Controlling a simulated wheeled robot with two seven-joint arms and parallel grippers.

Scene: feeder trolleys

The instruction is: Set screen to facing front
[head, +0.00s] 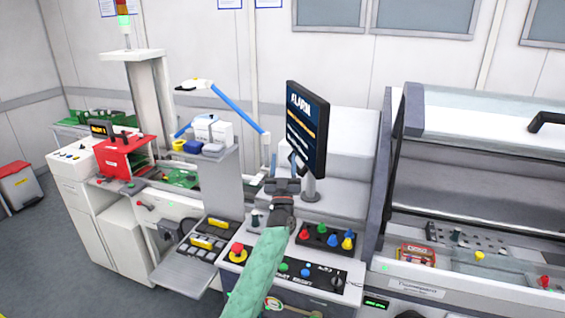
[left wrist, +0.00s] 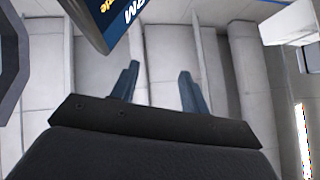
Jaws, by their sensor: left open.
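The screen (head: 306,130) is a dark monitor on a grey post, standing on the machine's top. It is turned to the left, and its face shows "ALARM" and an orange line at a slant. My left gripper (head: 283,184) is just left of the post, below the screen, with my green-sleeved arm behind it. In the left wrist view the left gripper (left wrist: 158,82) is open, with nothing between its two fingers. A lower corner of the screen (left wrist: 103,20) shows there at upper left, apart from the fingers. My right gripper is not in view.
Below the screen is a control panel (head: 300,277) with a red emergency button (head: 237,250) and coloured knobs (head: 326,236). A blue jointed lamp arm (head: 237,107) stands left of the screen. A clear-hooded machine (head: 470,150) stands close on the right.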

